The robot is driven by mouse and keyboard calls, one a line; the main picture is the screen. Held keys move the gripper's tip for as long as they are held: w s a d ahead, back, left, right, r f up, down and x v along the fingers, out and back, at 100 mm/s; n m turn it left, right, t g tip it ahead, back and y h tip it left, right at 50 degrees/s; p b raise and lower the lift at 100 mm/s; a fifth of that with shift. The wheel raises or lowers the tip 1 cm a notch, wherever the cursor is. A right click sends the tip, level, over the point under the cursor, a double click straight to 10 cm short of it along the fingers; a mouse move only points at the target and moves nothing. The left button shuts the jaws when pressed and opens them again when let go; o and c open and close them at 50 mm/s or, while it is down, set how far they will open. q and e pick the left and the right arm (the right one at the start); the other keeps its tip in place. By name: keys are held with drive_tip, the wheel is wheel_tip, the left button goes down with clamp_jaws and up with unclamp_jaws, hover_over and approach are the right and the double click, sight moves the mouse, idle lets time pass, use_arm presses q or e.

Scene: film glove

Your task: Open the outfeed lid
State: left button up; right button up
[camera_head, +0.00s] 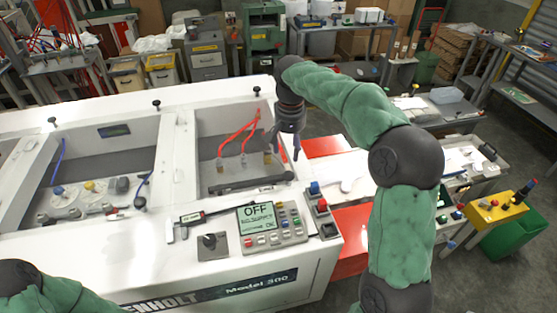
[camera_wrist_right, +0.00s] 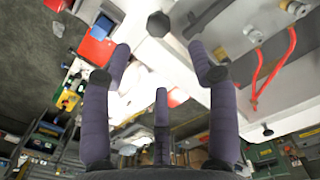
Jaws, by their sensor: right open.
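The white machine (camera_head: 70,245) has a display reading OFF on its control panel (camera_head: 268,224). At its right end, a white surface (camera_head: 343,172) lies between two red panels; I cannot tell for sure which part is the outfeed lid. My right gripper (camera_head: 284,152) is open and empty, pointing down over the right end of the machine's right bay. In the right wrist view, its spread fingers (camera_wrist_right: 160,70) frame a white panel, with a dark round knob (camera_wrist_right: 158,24) beyond the tips, apart from them. My left gripper is out of view; only a green arm sleeve shows at lower left.
Red hoses (camera_head: 240,130) and a dark bar (camera_head: 250,184) lie in the right bay, close to my right gripper. Red and blue buttons (camera_head: 320,196) stand by the panel. A yellow button box (camera_head: 500,205) and green bin (camera_head: 515,235) stand at right.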

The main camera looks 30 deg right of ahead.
sight(289, 175)
drive_tip(key=f, duration=1)
drive_tip(key=shift+s+f, duration=0.2)
drive_tip(key=shift+s, duration=0.05)
clamp_jaws()
